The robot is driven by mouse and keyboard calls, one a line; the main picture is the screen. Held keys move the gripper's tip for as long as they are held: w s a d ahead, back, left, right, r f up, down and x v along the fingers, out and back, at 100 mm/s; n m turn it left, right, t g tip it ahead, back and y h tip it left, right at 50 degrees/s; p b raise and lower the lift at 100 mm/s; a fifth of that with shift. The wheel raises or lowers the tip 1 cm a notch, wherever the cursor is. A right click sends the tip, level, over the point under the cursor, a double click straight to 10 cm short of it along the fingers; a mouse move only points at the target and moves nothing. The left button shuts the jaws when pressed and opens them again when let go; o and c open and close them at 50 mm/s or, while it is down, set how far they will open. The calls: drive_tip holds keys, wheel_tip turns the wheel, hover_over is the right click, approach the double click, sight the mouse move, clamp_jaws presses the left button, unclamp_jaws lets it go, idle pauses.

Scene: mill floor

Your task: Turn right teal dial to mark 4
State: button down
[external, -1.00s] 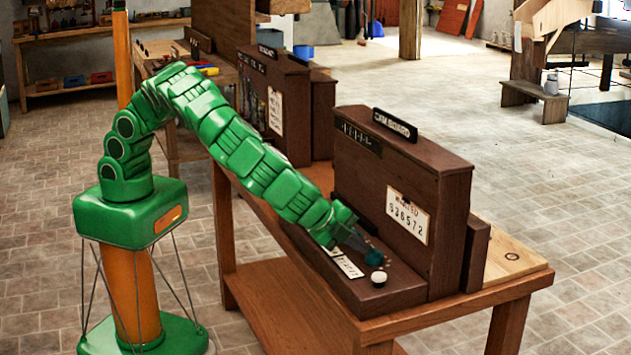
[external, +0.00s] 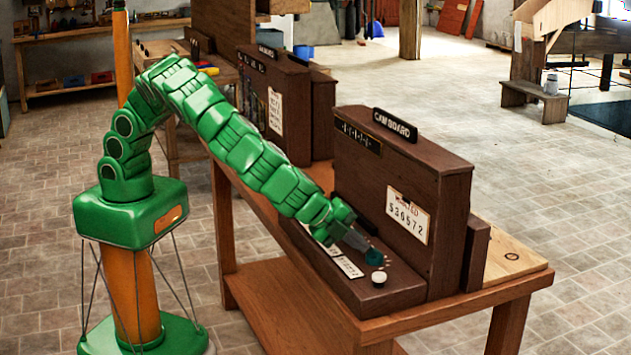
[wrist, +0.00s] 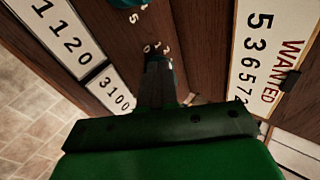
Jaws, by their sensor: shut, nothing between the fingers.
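The teal dial (external: 373,255) sits on the low front ledge of the brown cam board (external: 405,200), left of and behind a white knob (external: 379,277). White marks lie around the dial; I cannot read which one it points to. My gripper (external: 363,244) is shut, angled down with its grey fingertips close to the dial. I cannot tell whether they touch it. In the wrist view, my shut fingers (wrist: 157,68) point at the ledge, and a teal part (wrist: 127,3) shows at the top edge, with a few white digits below it.
A wanted card (external: 407,214) with the number 536572 is on the board's upright face. White number cards (wrist: 60,35) lie on the ledge to the left. Another brown board (external: 283,100) stands farther back on the bench. The bench's right end (external: 513,258) is clear.

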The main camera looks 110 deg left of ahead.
drive_tip(key=shift+a+m+h, duration=0.25)
drive_tip(key=shift+m+h, duration=0.15)
drive_tip(key=shift+m, duration=0.1)
drive_tip(key=shift+s+a+m+t+h, duration=0.1)
drive_tip(key=shift+a+m+t+h, duration=0.25)
drive_tip(key=shift+m, duration=0.35)
drive_tip(key=shift+a+m+t+h, duration=0.25)
drive_tip(key=shift+m+t+h, duration=0.1)
drive_tip(key=shift+m+h, duration=0.6)
drive_tip(key=shift+w+a, duration=0.3)
drive_tip(key=shift+a, duration=0.2)
drive_tip(key=shift+w+a+m+h, duration=0.15)
drive_tip(key=shift+a+m+h, duration=0.1)
drive_tip(key=shift+m+h, duration=0.5)
drive_tip(key=shift+w+a, duration=0.7)
drive_tip(key=shift+w, duration=0.3)
drive_tip(key=shift+d, duration=0.15)
